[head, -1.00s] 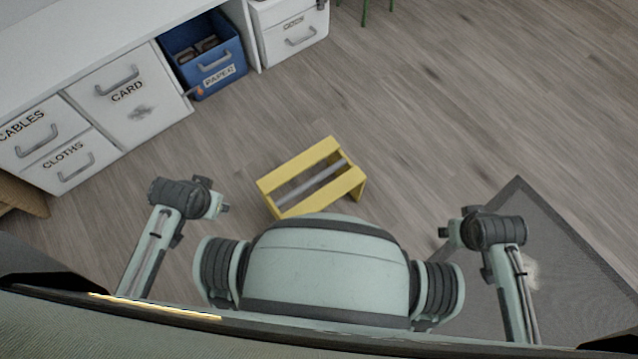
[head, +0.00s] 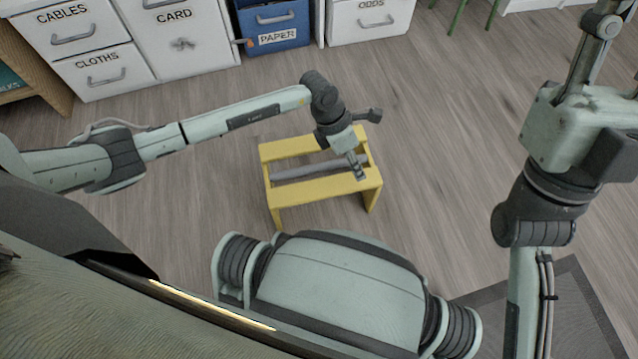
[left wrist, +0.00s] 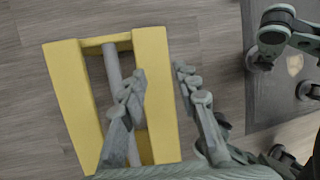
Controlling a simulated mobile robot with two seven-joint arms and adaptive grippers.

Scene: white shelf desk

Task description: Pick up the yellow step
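The yellow step (head: 322,188) stands upright on the floor in front of my base, with two yellow planks on top and a grey bar between them. It also shows in the left wrist view (left wrist: 72,95). My left gripper (head: 357,166) is over the right end of the step's nearer plank, pointing down. In the left wrist view the left gripper (left wrist: 160,75) is open and empty, its fingers apart to either side of that plank's edges. I cannot tell whether they touch it. My right arm rises at the right of the head view; its gripper is not in view.
White drawers (head: 182,45) and a blue paper bin (head: 275,25) line the far side. A dark grey mat (head: 575,305) lies at lower right, and green stool legs (head: 460,15) show at the top. The wooden floor (head: 440,120) right of the step is clear.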

